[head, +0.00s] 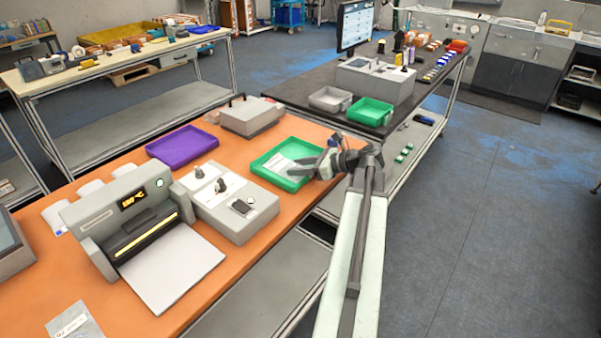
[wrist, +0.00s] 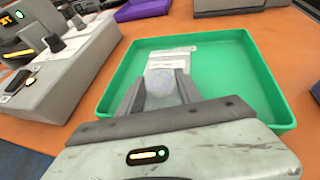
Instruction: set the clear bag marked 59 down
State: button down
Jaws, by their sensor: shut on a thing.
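The clear bag (wrist: 162,86) is pinched between the two fingers of my gripper (wrist: 160,92) in the wrist view. A pale sheet or label part (wrist: 172,55) extends beyond the fingertips; I cannot read its number. They are over the green tray (wrist: 228,85), near its front wall. In the head view my gripper (head: 318,165) reaches in over the right side of the green tray (head: 262,172), with a whitish sheet (head: 281,164) at its tip. I cannot tell whether the bag touches the tray floor or another bag lies under it.
A purple tray (head: 180,146) and a grey box (head: 245,117) stand behind the green tray on the orange table (head: 232,250). A grey control box (head: 236,208) and a sealing machine (head: 125,222) stand left. The green tray's right half looks empty in the wrist view.

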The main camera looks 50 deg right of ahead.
jog(key=c, duration=0.8)
grip_release()
jog(key=shift+r, duration=0.15)
jog(key=p+v, duration=0.4)
jog(key=v, duration=0.7)
jog(key=shift+s+d+r+p, duration=0.15)
jog(key=shift+r+p, duration=0.05)
jog(key=shift+p, duration=0.1)
jog(key=shift+s, duration=0.25)
